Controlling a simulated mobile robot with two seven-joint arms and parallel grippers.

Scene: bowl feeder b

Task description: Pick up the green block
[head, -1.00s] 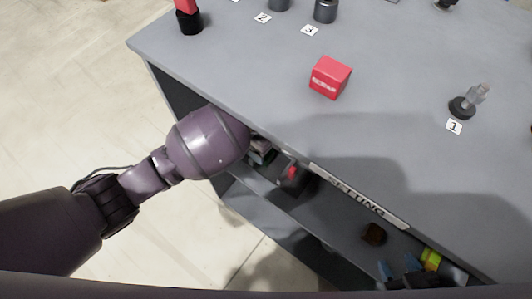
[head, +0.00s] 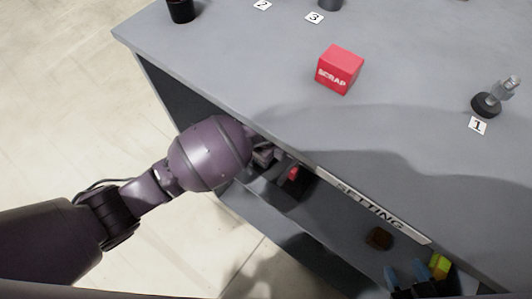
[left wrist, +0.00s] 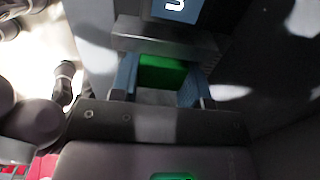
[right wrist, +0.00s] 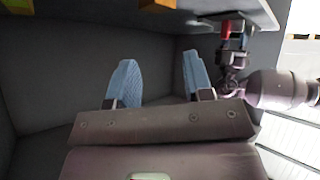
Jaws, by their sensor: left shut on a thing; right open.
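The green block (left wrist: 162,71) shows in the left wrist view between the two blue fingers of my left gripper (left wrist: 160,86), which is shut on it. In the head view my left arm reaches in under the edge of the grey bench top (head: 240,60), and the green block cannot be made out there. My right gripper (head: 408,276) is at the lower right of the head view, near the shelf under the bench. In the right wrist view its blue fingers (right wrist: 159,65) stand apart with nothing between them.
A brown-orange block (head: 378,238) and a yellow block (head: 440,265) are on the shelf. A red thing (head: 293,173) is beside my left gripper. On the bench top are a red SCRAP box (head: 340,70) and a clear-topped fixture (head: 490,103) by label 1. The "SETTING" strip marks the bench edge.

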